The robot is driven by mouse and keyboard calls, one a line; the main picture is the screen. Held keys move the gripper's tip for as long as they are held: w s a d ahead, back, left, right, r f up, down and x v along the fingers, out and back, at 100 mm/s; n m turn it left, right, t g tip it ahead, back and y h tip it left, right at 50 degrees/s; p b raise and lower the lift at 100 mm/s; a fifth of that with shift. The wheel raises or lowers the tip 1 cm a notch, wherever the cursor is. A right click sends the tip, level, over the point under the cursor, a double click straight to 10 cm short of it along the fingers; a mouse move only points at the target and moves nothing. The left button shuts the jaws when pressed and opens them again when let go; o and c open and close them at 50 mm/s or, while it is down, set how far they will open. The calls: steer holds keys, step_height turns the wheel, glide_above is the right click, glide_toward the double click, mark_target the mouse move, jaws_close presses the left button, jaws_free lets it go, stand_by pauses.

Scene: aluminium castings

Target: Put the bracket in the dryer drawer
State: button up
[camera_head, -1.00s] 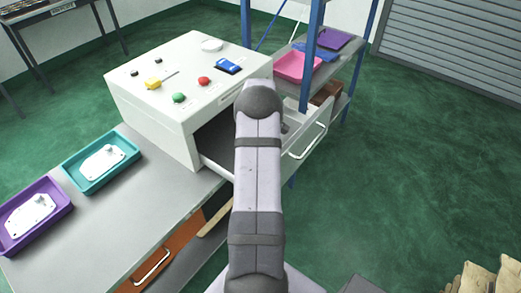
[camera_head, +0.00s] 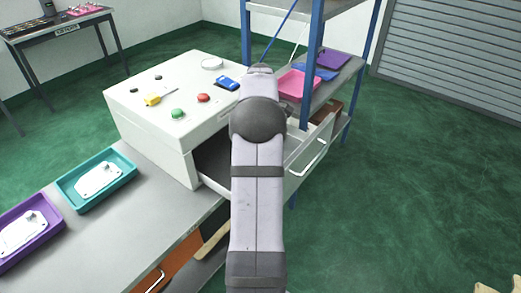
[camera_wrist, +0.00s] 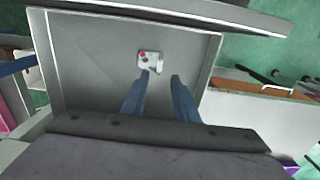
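A small whitish bracket (camera_wrist: 148,61) with a red spot lies on the grey floor of the open dryer drawer (camera_wrist: 85,75) in the wrist view. My gripper (camera_wrist: 161,74) is over the drawer with its two blue fingers apart. The bracket is just beyond the fingertips, mostly toward the left finger, and not clamped between them. In the head view the drawer (camera_head: 308,158) sticks out of the white dryer (camera_head: 150,120); my arm covers part of it and hides my gripper.
A teal tray (camera_head: 70,198) and a purple tray (camera_head: 45,238), each with a white metal part, stand on the grey bench (camera_head: 150,225) at left. A blue-posted shelf (camera_head: 316,60) with a pink tray (camera_head: 297,85) stands close behind the drawer.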

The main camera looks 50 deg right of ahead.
steer(key=w+a, duration=0.2)
steer(key=a, duration=0.9)
steer(key=w+a, duration=0.3)
steer(key=a, duration=0.7)
steer(key=s+a+f, duration=0.2)
steer(key=s+a, duration=0.4)
steer(key=a, duration=0.4)
steer(key=s+a+f, duration=0.2)
steer(key=s+a, duration=0.5)
steer(key=a, duration=0.3)
steer(key=shift+s+a, duration=0.25)
step_height(320, 180, down, 10)
steer(key=b, duration=1)
